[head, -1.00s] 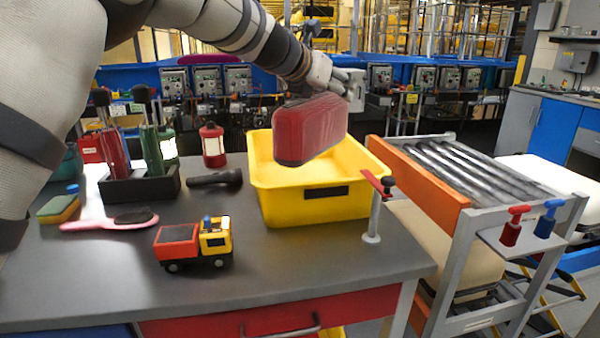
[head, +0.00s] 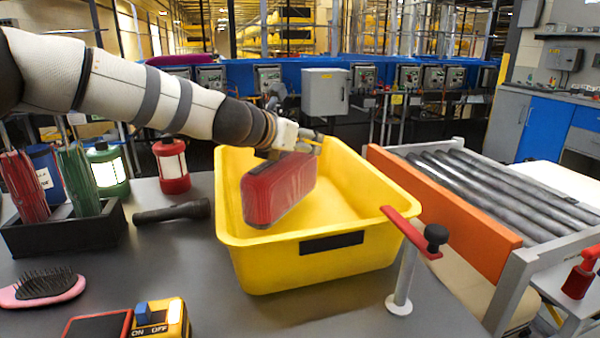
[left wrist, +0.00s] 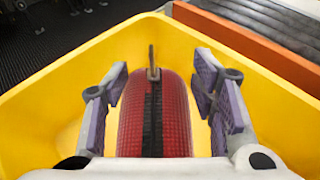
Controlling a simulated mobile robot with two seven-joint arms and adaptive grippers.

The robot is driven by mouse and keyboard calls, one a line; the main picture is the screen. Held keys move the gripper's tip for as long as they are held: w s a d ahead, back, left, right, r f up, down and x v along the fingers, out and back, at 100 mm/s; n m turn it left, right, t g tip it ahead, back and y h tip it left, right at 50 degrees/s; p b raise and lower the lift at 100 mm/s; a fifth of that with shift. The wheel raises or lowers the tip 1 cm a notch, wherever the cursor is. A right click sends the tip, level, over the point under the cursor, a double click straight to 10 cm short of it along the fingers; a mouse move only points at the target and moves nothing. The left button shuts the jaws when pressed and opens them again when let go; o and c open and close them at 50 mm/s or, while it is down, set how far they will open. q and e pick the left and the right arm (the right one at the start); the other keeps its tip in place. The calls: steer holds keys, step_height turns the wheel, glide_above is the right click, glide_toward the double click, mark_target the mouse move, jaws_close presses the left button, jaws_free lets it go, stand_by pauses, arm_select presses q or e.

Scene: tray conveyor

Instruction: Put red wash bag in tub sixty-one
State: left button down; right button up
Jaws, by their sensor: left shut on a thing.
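The red wash bag (head: 278,190) hangs in my left gripper (head: 296,150), inside the opening of the yellow tub (head: 330,268). Its lower part is below the tub's rim, and whether it touches the tub floor I cannot tell. In the left wrist view the two pads of my left gripper (left wrist: 160,95) stand on either side of the wash bag (left wrist: 176,115), whose dark zip runs along its top. The tub's yellow walls (left wrist: 60,92) surround it there. The tub's front label is dark and unreadable. My right gripper is in neither view.
A roller conveyor (head: 490,190) with an orange side board lies to the right.

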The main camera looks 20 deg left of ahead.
mark_target(299, 154)
arm_select(q)
step_height(299, 154, down, 3)
steer(key=shift+f+b, duration=0.2)
steer(key=shift+b, duration=0.2)
steer(key=shift+r, duration=0.1)
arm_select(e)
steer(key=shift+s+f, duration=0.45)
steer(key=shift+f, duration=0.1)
arm_select(q)
steer(key=c, duration=0.6)
jaws_free()
